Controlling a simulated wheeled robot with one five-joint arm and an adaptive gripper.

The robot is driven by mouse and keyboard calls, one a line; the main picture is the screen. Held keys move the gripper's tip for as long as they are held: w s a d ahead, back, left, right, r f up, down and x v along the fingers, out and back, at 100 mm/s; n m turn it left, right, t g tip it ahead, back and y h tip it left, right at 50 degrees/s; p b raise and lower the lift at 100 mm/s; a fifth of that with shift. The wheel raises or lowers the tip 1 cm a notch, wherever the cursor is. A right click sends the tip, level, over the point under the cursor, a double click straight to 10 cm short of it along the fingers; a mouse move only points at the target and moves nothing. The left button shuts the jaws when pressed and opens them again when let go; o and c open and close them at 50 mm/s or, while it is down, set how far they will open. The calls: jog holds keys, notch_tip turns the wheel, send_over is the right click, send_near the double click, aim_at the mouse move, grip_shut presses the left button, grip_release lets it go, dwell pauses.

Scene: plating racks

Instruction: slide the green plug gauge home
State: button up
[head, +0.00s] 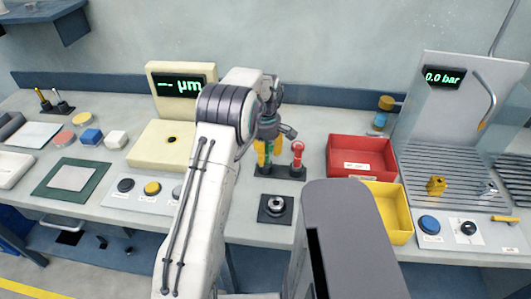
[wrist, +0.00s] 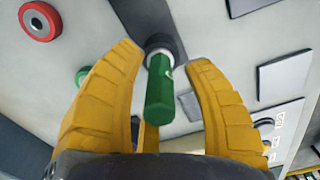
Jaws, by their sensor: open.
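The green plug gauge (wrist: 160,88) shows its green handle in the wrist view, with a dark collar at its far end. My gripper (wrist: 166,65) is open, with yellow fingers on both sides of the handle and gaps beside it. In the head view my gripper (head: 267,150) is low over a dark stand (head: 290,173), and a bit of green shows between its fingers. A red gauge (head: 297,154) stands upright on the same stand, just right of my gripper. A metal ring (head: 277,204) sits on a dark square block in front. The gauge's lower end is hidden.
A red bin (head: 362,140) and a yellow bin (head: 401,222) stand to the right. A cream gauge unit (head: 137,147) with a display is to the left. A button panel (head: 114,198) lies at the front left. Bare bench shows around the ring block.

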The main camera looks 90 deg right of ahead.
notch_tip(320, 180, up, 12)
jog(key=shift+a, duration=0.1)
dwell(0.6)
dwell(0.7)
